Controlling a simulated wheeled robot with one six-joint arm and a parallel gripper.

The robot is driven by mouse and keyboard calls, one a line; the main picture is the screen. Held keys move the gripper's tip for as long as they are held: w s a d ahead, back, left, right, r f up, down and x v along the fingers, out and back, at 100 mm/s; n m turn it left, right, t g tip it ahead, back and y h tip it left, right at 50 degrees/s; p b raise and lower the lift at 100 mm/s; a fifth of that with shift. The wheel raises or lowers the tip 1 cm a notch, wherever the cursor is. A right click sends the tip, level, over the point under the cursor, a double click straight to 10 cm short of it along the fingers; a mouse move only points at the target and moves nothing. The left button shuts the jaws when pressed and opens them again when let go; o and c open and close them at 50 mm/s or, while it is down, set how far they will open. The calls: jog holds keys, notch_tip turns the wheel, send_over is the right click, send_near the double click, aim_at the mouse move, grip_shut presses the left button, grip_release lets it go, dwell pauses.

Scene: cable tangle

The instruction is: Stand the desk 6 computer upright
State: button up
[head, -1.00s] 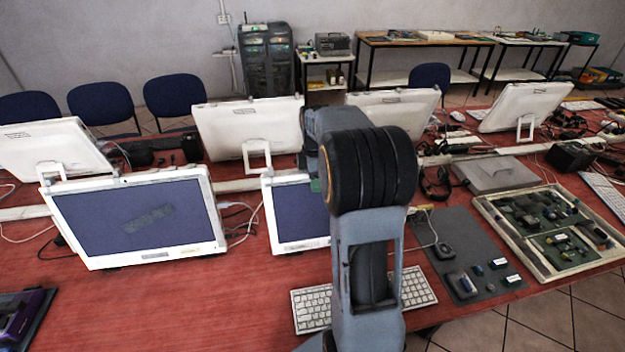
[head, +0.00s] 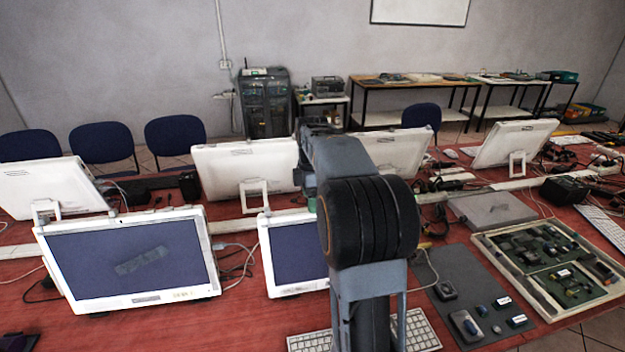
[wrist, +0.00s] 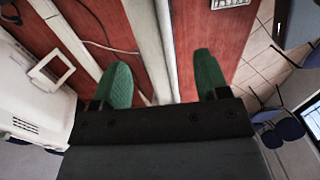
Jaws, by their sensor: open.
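Two computers face me in the front row, one at the left (head: 135,260) and one partly hidden by my arm (head: 290,255). My gripper (wrist: 163,80) shows two green fingers, open and apart with nothing between them, above a white strip and red desk. In the head view my arm hides the gripper.
A grey mat (head: 462,290) with small parts and a framed board of electronics (head: 550,260) lie at the right. A keyboard (head: 415,330) is by my arm. A white computer back (wrist: 30,110) is left of my gripper in the wrist view. Cables run along the desks.

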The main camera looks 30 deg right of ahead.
notch_tip(320, 180, up, 6)
jog(key=shift+w, duration=0.15)
jog(key=shift+r, duration=0.1)
dwell(0.6)
jog(key=f+m, duration=0.1)
jog(key=m, duration=0.1)
jog(key=f+m, duration=0.2)
jog(key=m, duration=0.1)
jog(key=shift+w+d+f+m+t, duration=0.15)
jog(key=shift+w+f+m+t, duration=0.1)
jog(key=shift+f+m+t, duration=0.05)
jog(key=s+a+f+m+t, duration=0.2)
jog(key=s+a+f+m, duration=0.1)
jog(key=s+a, duration=0.5)
jog(key=s+a+f+m+t, duration=0.2)
jog(key=s+a+m, duration=0.3)
jog(key=s+a, duration=0.4)
jog(key=shift+s+a+f, duration=0.15)
jog(key=shift+s+f, duration=0.1)
jog(key=shift+f, duration=0.4)
